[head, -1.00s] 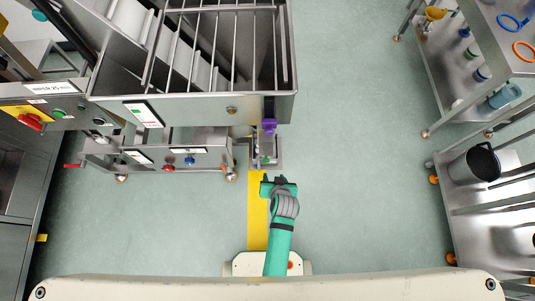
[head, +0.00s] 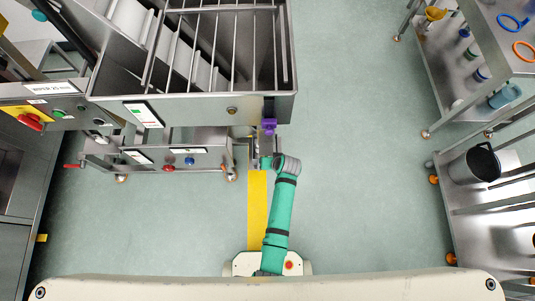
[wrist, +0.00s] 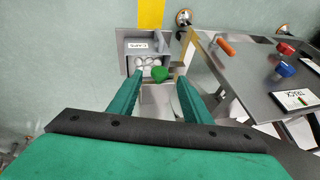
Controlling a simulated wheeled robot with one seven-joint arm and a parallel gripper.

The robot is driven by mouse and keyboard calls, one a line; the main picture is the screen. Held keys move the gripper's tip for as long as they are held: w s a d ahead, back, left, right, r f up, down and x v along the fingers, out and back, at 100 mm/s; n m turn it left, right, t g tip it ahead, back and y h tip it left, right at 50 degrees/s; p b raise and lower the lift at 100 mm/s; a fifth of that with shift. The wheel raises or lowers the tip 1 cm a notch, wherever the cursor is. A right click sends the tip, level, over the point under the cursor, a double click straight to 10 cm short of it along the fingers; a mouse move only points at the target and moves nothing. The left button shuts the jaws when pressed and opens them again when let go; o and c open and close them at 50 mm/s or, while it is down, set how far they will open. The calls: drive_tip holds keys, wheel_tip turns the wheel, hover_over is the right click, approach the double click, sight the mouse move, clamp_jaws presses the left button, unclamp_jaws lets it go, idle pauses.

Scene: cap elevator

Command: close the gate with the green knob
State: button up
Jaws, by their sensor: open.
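The green knob (wrist: 160,74) shows in the wrist view, at the near edge of a small grey box (wrist: 130,57) that holds several whitish caps. A flat grey metal part (wrist: 160,97) shows just below the knob, partly between my fingers; I cannot tell whether it is the gate. My gripper (wrist: 157,84) is open, with its two green fingertips left and right of the knob in the picture. I cannot tell whether they touch it. In the head view my arm reaches to the machine's lower right corner and hides the knob.
In the wrist view, an orange handle (wrist: 225,47), a red knob (wrist: 285,47) and a blue knob (wrist: 285,68) are on the machine to the right. A purple part (head: 269,126) hangs on the hopper (head: 200,106) above my arm.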

sight(266, 152)
drive_tip(key=shift+x, duration=1.75)
drive_tip(key=shift+c, duration=0.2)
